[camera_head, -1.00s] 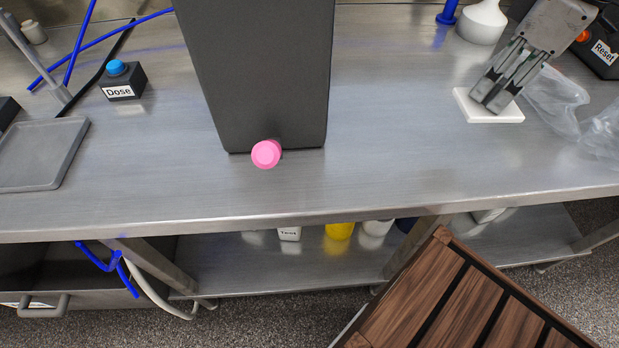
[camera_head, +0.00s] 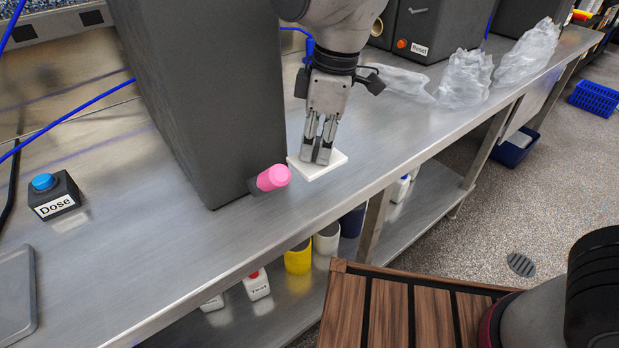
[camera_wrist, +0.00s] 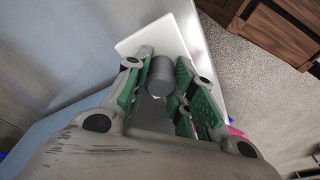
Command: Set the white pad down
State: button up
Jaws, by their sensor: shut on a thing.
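The white pad (camera_head: 322,168) is a flat square plate below my gripper (camera_head: 318,160), near the front edge of the steel counter, just right of the pink knob (camera_head: 273,178). In the wrist view the pad (camera_wrist: 178,38) lies beyond the fingers, and a grey cylinder (camera_wrist: 161,76) stands between them. My gripper (camera_wrist: 160,88) is shut on this grey cylinder, which looks like the pad's handle. The pad looks roughly level; I cannot tell whether its underside touches the counter.
A tall dark grey block (camera_head: 205,100) stands close left of the pad. Crumpled clear bags (camera_head: 465,78) and a Reset box (camera_head: 425,30) are farther right. A Dose button box (camera_head: 55,195) is at left. The counter's front edge (camera_head: 375,190) is near.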

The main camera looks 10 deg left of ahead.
jog(key=shift+f, duration=3)
jog(key=o, duration=1)
jog(key=shift+f, duration=0.1)
jog(key=r, duration=0.4)
jog(key=d+r, duration=0.1)
jog(key=r, duration=0.7)
jog(key=shift+w+d, duration=0.1)
jog(key=shift+d, duration=0.3)
